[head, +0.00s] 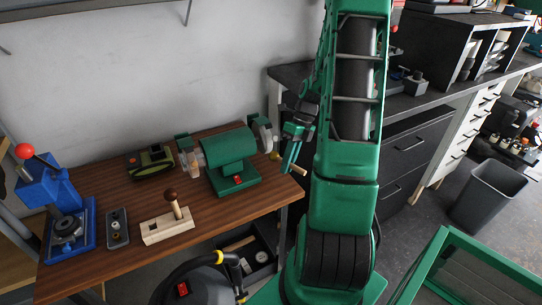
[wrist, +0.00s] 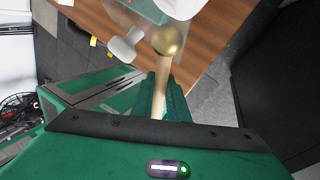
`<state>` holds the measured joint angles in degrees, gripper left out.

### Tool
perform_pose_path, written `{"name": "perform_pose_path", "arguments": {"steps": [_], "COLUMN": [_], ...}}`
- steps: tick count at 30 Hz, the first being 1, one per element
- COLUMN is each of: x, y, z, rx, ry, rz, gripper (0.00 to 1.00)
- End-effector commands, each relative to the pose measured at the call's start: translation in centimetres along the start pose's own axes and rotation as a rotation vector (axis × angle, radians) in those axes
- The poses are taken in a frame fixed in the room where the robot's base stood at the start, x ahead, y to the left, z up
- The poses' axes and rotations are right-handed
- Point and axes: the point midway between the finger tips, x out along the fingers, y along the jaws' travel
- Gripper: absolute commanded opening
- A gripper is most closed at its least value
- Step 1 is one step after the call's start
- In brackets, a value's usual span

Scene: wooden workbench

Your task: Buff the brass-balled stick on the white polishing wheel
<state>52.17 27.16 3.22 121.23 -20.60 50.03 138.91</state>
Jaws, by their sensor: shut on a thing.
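The green polishing machine (head: 230,160) stands at the bench's right end, with a red switch low on its front. Its white wheel (head: 263,138) is on the right side, next to my gripper. My gripper (head: 290,150) is shut on the pale wooden stick (wrist: 160,88), whose lower end shows below the fingers. The stick's brass ball (wrist: 168,40) points away from the fingers in the wrist view. In the head view the ball (head: 275,155) is close to the white wheel's lower edge; I cannot tell whether they touch.
A wooden block (head: 167,231) holding a brown-balled stick stands at the bench's front. A grey plate (head: 117,228), a blue press (head: 50,190) with a red knob and a dark green device (head: 151,162) are left of the machine. A grey bin (head: 487,197) stands on the floor right.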

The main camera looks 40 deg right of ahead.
Motion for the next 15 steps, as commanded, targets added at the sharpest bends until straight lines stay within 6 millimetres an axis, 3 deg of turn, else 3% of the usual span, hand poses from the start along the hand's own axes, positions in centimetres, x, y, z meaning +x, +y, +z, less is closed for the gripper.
{"name": "perform_pose_path", "arguments": {"steps": [15], "x": [-0.12], "y": [-0.25], "z": [0.45], "rx": [0.0], "ry": [0.0], "rz": [0.0], "gripper": [0.0]}}
